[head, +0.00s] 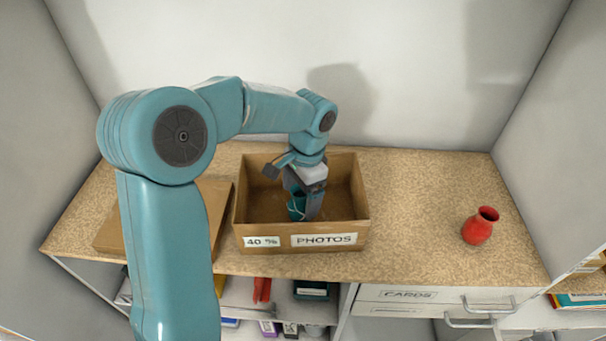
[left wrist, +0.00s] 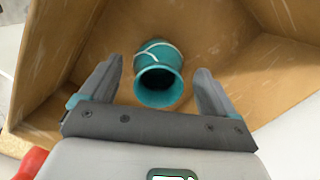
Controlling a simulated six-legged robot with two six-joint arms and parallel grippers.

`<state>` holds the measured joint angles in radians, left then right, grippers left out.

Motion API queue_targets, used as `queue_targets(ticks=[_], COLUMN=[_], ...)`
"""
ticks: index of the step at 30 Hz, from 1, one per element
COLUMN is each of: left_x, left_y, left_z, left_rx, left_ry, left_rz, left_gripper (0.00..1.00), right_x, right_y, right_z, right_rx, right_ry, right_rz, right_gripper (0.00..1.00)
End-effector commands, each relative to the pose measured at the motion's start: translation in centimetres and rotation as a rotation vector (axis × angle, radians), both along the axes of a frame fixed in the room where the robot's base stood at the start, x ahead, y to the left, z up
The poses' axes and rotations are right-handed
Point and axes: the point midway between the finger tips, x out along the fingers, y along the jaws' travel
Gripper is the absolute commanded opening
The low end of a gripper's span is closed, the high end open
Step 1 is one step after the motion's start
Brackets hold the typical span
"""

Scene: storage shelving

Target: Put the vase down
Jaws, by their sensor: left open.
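A teal vase (left wrist: 158,78) with a pale band is inside the cardboard box (head: 350,225). In the left wrist view its dark mouth faces the camera, between my two fingers, with a gap on each side. In the head view the vase (head: 296,207) is mostly hidden by my gripper. My left gripper (head: 305,208) is open and reaches down into the box around the vase. I cannot tell if the vase's base rests fully on the box floor. My right gripper is in neither view.
The box is labelled PHOTOS and stands on a speckled worktop (head: 420,190). Drawers (head: 405,295) and shelves are below. The worktop between box and red vase is clear.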

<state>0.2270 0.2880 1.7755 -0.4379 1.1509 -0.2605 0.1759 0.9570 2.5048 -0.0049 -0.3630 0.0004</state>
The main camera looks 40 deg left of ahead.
Motion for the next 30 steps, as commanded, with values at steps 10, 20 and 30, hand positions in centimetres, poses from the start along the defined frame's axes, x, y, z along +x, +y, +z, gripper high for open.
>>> queue_targets(ticks=[10,20,30], left_x=[1.0,1.2,1.2], left_y=[-0.3,-0.4,-0.4], left_z=[7.9,10.6,10.5], left_rx=[-0.001,-0.001,-0.001], left_ry=[-0.006,-0.001,-0.001], left_rz=[-0.001,0.000,0.000], left_gripper=[0.90,0.90,0.90], right_x=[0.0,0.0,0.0], right_y=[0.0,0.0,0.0], right_z=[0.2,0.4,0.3], right_rx=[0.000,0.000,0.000], right_ry=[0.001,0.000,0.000], right_rz=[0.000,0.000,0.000], right_gripper=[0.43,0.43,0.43])
